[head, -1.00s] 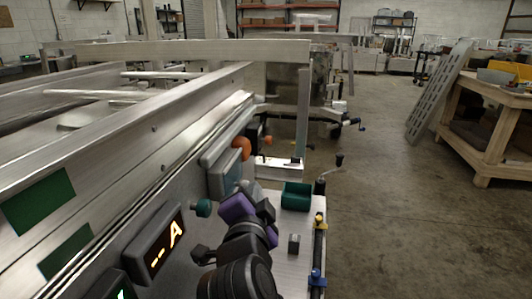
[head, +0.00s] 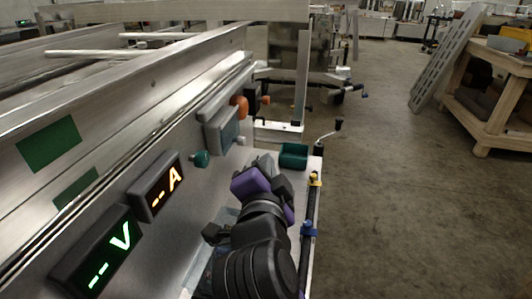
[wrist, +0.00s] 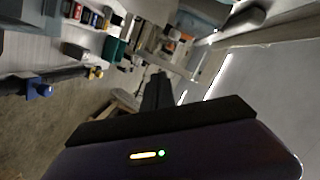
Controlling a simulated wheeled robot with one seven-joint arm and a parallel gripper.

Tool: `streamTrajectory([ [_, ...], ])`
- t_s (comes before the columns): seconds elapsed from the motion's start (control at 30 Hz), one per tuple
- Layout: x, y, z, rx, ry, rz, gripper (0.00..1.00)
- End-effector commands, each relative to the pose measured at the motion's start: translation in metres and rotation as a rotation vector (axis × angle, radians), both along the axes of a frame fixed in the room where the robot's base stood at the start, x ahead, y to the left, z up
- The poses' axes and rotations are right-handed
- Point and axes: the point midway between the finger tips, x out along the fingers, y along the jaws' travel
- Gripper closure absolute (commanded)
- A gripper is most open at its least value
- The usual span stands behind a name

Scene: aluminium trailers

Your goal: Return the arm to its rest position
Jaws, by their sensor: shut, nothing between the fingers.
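My gripper shows in the wrist view (wrist: 157,90) as dark fingers, shut together with nothing between them, above its dark purple body. In the head view my black and purple arm is bent low over the metal ledge (head: 303,178), beside the panel. There the fingertips are hard to make out among the dark parts. The gripper appears clear of the ledge objects in the wrist view.
A green bin (head: 293,156) stands on the ledge, beyond my arm. The panel carries an orange "A" display (head: 157,186), a green "V" display (head: 98,252), a teal knob (head: 201,159) and an orange knob (head: 239,106). A rail with a blue clamp (head: 308,229) edges the ledge. Open floor lies right.

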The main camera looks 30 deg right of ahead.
Motion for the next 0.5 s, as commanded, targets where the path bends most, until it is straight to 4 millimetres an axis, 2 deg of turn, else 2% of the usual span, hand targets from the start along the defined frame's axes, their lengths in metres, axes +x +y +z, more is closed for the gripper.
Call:
streamTrajectory([
  [0.2, -0.025, 0.016, 0.000, 0.000, 0.001, 0.001, 1.00],
  [0.5, -0.031, 0.019, 0.001, -0.003, 0.001, 0.000, 1.00],
])
